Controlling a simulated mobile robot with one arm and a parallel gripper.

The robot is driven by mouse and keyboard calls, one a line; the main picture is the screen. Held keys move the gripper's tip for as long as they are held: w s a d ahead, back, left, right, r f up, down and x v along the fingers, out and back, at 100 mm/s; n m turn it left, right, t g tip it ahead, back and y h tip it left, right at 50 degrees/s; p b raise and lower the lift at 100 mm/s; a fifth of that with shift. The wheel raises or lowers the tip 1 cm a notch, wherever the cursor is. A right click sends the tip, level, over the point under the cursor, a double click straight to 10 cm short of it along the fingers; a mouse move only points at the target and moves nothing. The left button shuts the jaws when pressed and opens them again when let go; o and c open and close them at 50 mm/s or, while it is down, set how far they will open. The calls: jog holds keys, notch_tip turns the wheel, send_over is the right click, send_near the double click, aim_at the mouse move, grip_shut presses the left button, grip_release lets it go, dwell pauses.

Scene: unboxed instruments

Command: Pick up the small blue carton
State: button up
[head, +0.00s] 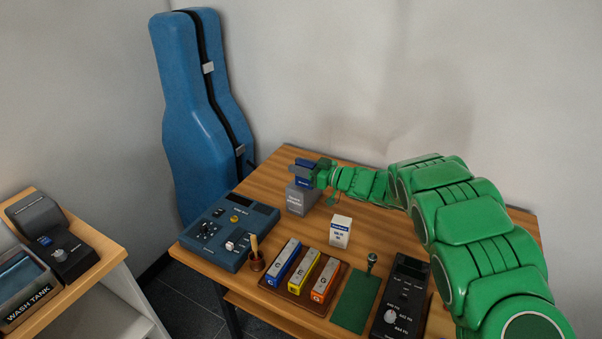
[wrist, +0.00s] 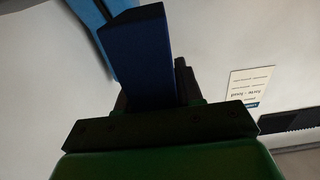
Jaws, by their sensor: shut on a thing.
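The small blue carton (head: 304,168) is at the back left of the wooden table in the head view, directly above a grey box (head: 299,199). I cannot tell whether it touches the grey box. My gripper (head: 316,172) reaches it from the right and is shut on it. In the wrist view the dark blue carton (wrist: 138,52) stands out between the jaws of my gripper (wrist: 150,92). The jaws are dark there, and the finger contact is partly hidden.
The wooden table (head: 262,187) also holds a blue control unit (head: 231,232), a small white carton (head: 340,231), a tray of coloured bars (head: 268,285), a wooden-handled tool (head: 256,253), a green mat (head: 355,303) and a black device (head: 402,300). A blue instrument case (head: 192,110) stands behind.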

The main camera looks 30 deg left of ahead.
jog(key=s+d+r, duration=0.9)
jog(key=s+r, duration=0.2)
jog(key=w+a+f, duration=0.4)
jog(key=w+a, duration=0.1)
jog(key=w, duration=0.3)
jog(key=w+a+f, duration=0.5)
jog(key=w+a, duration=0.1)
jog(key=w, duration=0.2)
jog(key=shift+w+a, duration=0.2)
jog(key=shift+a, duration=0.1)
dwell(1.0)
jog(key=shift+f, duration=0.2)
jog(key=shift+w+a+f, duration=0.1)
jog(key=shift+w+f, duration=0.05)
jog(key=shift+f, duration=0.75)
jog(key=shift+w+a+f, duration=0.1)
jog(key=shift+f, duration=0.8)
jog(key=shift+f, duration=0.15)
